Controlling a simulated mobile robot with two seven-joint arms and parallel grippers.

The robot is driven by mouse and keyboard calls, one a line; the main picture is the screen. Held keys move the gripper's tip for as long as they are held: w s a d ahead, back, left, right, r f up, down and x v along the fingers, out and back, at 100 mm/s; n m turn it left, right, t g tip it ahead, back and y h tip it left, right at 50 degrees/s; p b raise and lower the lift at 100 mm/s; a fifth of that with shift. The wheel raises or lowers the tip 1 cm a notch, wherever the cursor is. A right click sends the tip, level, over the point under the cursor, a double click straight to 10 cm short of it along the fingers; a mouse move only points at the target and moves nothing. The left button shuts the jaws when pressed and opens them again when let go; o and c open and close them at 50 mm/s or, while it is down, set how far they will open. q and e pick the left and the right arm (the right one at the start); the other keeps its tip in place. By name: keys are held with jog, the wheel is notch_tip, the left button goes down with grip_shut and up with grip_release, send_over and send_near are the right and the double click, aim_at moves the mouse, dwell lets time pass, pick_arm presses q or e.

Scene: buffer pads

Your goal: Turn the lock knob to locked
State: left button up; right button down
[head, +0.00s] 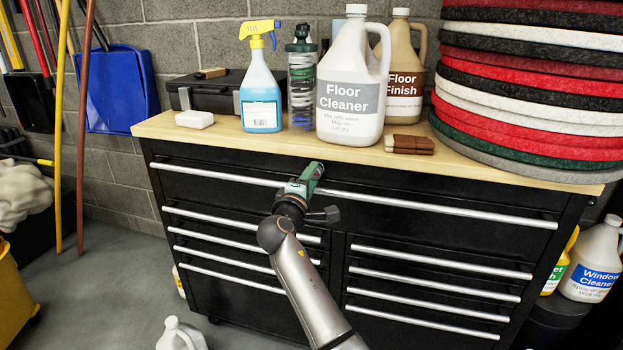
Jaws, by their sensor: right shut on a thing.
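A black tool cabinet (215,170) with silver drawer handles and a wooden top stands against the wall. My right gripper (313,172) reaches the front of its top drawer, near the middle just under the wooden top. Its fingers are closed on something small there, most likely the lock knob. The gripper covers the knob, so its turn angle cannot be seen. My left gripper is not in view.
The wooden top (160,127) holds a spray bottle (261,95), a floor cleaner jug (352,85), a floor finish jug (403,75), a brown brush (410,145) and stacked pads (530,85). The top drawer handle (430,209) runs just below my right gripper.

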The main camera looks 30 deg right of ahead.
jog(key=shift+c, duration=2.2)
grip_release()
